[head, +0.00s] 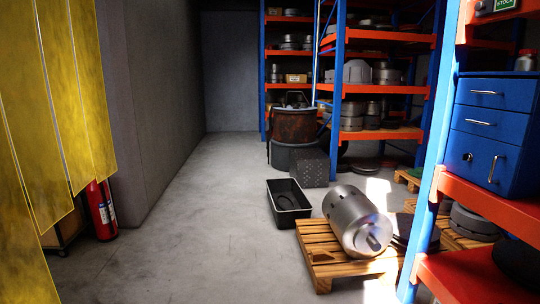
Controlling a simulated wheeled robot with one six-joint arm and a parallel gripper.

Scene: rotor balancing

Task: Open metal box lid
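No box with a clearly visible lid shows in the head view. A blue metal cabinet (520,128) stands on the orange shelf at the right. My gripper is not in view.
A black open tray (287,206) lies on the floor. A steel cylinder (355,219) rests on a wooden pallet (322,252). Blue-orange racks line the right and back. A yellow strip curtain (62,90) and red extinguisher (98,212) are left. The floor (190,220) left of centre is clear.

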